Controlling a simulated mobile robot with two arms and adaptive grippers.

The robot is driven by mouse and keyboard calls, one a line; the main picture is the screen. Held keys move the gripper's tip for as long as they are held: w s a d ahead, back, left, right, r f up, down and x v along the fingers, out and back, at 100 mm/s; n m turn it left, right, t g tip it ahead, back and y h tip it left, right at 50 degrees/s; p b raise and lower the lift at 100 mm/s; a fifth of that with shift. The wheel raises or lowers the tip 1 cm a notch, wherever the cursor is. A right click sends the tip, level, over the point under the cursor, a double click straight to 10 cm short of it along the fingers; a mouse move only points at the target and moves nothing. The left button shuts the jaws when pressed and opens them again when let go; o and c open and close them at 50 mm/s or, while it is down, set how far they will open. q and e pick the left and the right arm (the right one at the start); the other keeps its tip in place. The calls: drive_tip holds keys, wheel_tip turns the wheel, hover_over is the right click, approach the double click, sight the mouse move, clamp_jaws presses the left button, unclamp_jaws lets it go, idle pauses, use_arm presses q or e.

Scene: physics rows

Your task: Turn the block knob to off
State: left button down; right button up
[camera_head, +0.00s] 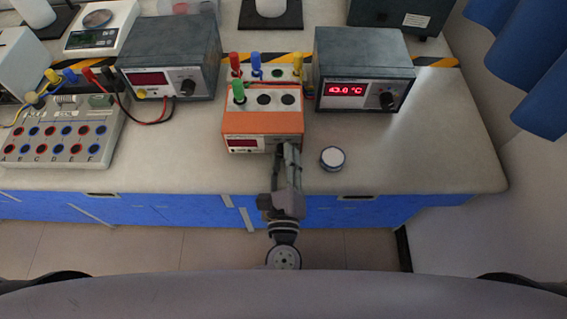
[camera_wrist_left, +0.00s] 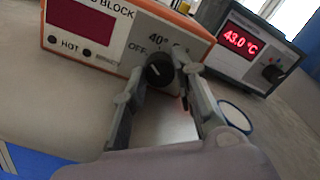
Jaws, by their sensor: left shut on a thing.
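The orange and white heating block (camera_head: 262,116) stands near the bench's front edge; its front face also fills the upper left of the left wrist view (camera_wrist_left: 112,48). Its black knob (camera_wrist_left: 160,70) is at the lower right of that face, by the marks "OFF" and "40°". The block's display (camera_wrist_left: 82,22) is dark red with no digits I can read. My left gripper (camera_head: 287,152) reaches the knob from the front and is shut on it, one finger on each side (camera_wrist_left: 160,82). I cannot tell exactly where the knob points. My right gripper is out of view.
A grey unit (camera_head: 364,70) reading 43.0 °C stands right of the block. A round white-topped lid or jar (camera_head: 332,158) lies close to the right of my gripper. A green-capped tube (camera_head: 239,92) rises from the block. The bench at the right is clear.

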use_arm(q)
drive_tip(key=shift+n+b, duration=1.4)
drive_tip(key=shift+n, duration=0.4)
drive_tip(key=shift+r, duration=0.1)
drive_tip(key=c, duration=1.3)
unclamp_jaws()
